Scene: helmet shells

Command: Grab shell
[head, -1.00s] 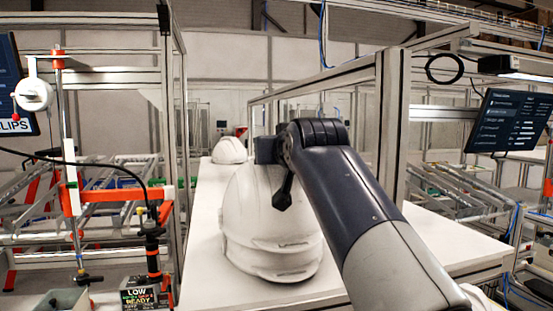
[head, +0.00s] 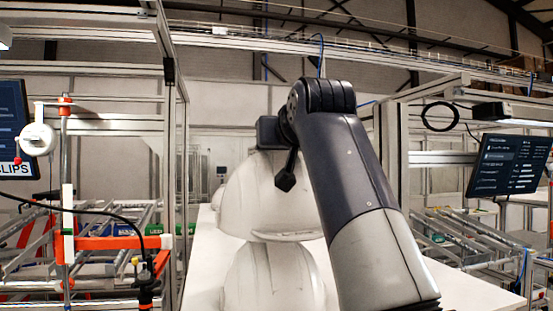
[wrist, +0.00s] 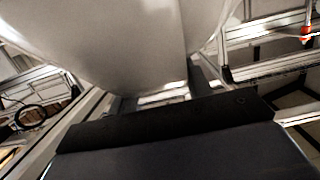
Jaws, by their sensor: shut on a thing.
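A white helmet shell (head: 250,205) is held up by my gripper (head: 286,180) in the head view, its dome partly hidden behind my arm. Its brim sits just above the dome of a second white shell (head: 265,280) below it; I cannot tell whether the two still touch. My gripper is shut on the upper shell, though the grip point itself is mostly hidden. In the wrist view the held shell (wrist: 110,45) fills the top, close beyond the dark gripper body.
The white table (head: 203,260) runs back under the shells. Aluminium frame posts (head: 175,190) stand at left and right. A screen (head: 508,165) hangs at the right.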

